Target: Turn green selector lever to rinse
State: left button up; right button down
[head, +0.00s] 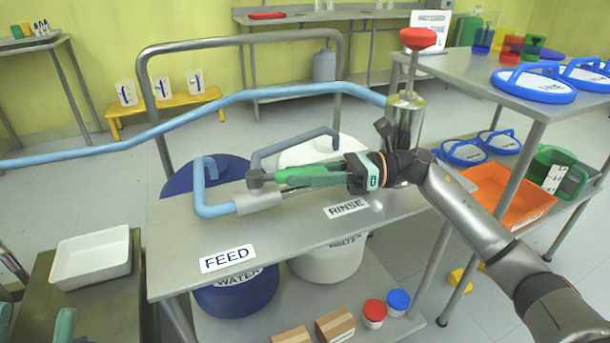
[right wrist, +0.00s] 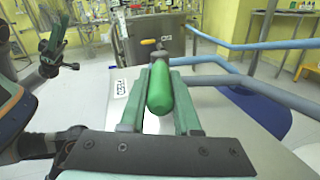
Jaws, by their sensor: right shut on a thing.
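The green selector lever (head: 307,176) shows in the head view, running to the right from its grey pivot (head: 255,179) on the valve, above the bench, with its outer end by my gripper. My right gripper (right wrist: 160,112) is shut on the lever, whose green grip (right wrist: 160,92) lies between the two fingers in the right wrist view. The RINSE label (head: 346,208) lies in front of the lever's outer end. The FEED label (head: 228,257) lies at the bench's front left. My left gripper (head: 36,322) is at the bottom left corner, fingers apart and empty, partly cut off.
Blue pipe (head: 205,202) and grey pipe (head: 295,143) rise around the valve. A blue drum (head: 238,298) and a white drum (head: 327,265) stand below the bench. A white tray (head: 92,255) is at left.

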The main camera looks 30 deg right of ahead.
dwell(0.4)
jog(key=c, duration=0.6)
grip_release()
jog(key=p+v, duration=0.1)
jog(key=v, duration=1.1)
jog(key=shift+d, duration=0.3)
